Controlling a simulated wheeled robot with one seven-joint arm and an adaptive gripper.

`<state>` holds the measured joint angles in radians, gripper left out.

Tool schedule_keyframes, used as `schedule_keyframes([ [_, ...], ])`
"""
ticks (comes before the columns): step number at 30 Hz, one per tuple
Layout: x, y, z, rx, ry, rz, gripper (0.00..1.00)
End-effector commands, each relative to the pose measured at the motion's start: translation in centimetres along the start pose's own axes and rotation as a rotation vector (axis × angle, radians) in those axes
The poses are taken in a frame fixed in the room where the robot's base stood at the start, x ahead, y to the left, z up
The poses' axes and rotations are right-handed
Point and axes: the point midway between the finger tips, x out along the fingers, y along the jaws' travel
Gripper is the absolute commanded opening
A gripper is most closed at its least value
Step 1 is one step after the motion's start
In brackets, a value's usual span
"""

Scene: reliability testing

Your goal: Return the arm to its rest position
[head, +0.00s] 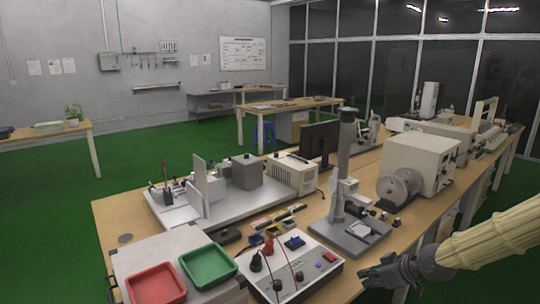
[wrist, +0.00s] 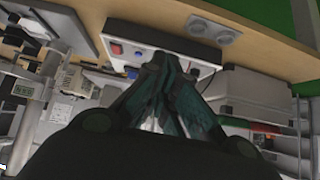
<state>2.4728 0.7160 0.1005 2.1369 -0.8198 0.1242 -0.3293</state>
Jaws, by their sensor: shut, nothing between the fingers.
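My arm comes in from the right edge in the head view, with a pale ribbed sleeve. My gripper (head: 368,274) is at its end, near the front edge of the workbench (head: 130,212), to the right of the control box with red and blue knobs. In the wrist view the dark fingers of my gripper (wrist: 162,62) meet at their tips. They hold nothing. The control box (wrist: 150,50) shows behind the fingertips there. In the head view I cannot tell the exact gap between my gripper and the bench edge.
A red tray (head: 157,284) and a green tray (head: 208,264) sit at the bench's near left. A grey column stand (head: 346,170) rises behind my gripper. A large cream machine (head: 418,164) is further right. Green floor is open at the left.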

Motion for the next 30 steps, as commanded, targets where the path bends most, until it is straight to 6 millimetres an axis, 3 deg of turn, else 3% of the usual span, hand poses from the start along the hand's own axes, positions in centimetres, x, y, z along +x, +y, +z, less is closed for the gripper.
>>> schedule_keyframes([
  [14, 4.3, -5.3, 7.2, 0.164, -0.120, -0.028, 0.00],
  [17, 5.7, -7.5, 10.0, 0.221, -0.168, -0.030, 0.00],
  [21, 7.4, -11.1, 15.2, 0.321, -0.255, -0.020, 0.00],
  [30, 8.3, -18.6, 26.8, 0.507, -0.453, 0.058, 0.00],
])
